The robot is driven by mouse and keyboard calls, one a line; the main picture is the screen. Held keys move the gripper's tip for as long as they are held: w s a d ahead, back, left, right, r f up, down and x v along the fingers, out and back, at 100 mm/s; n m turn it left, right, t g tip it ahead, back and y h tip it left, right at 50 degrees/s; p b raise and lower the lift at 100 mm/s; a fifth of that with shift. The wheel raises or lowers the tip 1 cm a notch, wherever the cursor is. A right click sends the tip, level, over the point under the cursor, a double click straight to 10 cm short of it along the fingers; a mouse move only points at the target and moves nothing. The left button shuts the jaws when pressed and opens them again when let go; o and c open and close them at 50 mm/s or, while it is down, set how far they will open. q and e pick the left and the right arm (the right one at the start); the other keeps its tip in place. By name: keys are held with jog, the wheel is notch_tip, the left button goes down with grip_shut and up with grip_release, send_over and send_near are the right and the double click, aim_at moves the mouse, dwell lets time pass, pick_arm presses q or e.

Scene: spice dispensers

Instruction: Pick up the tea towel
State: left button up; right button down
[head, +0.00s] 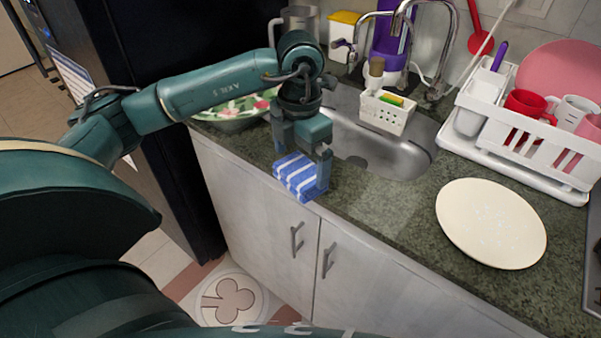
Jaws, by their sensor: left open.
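The tea towel (294,177) is a blue and white striped folded cloth. It lies at the front edge of the dark green countertop, just in front of the sink, in the head view. My left gripper (302,170) points down over the towel, with its fingers apart on either side of it. The gripper is open, and part of the towel is hidden behind the right finger. I cannot tell whether the fingers touch the cloth. My right gripper is not in view.
The sink (372,150) with a white sponge caddy (386,113) is behind the towel. A patterned bowl (232,122) stands to the left. A cream plate (490,223) and a white dish rack (520,130) are to the right. The counter between towel and plate is clear.

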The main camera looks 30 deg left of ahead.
aim_at(301, 168)
pick_arm(q)
jog(key=shift+f, duration=1.8)
jog(key=c, duration=0.7)
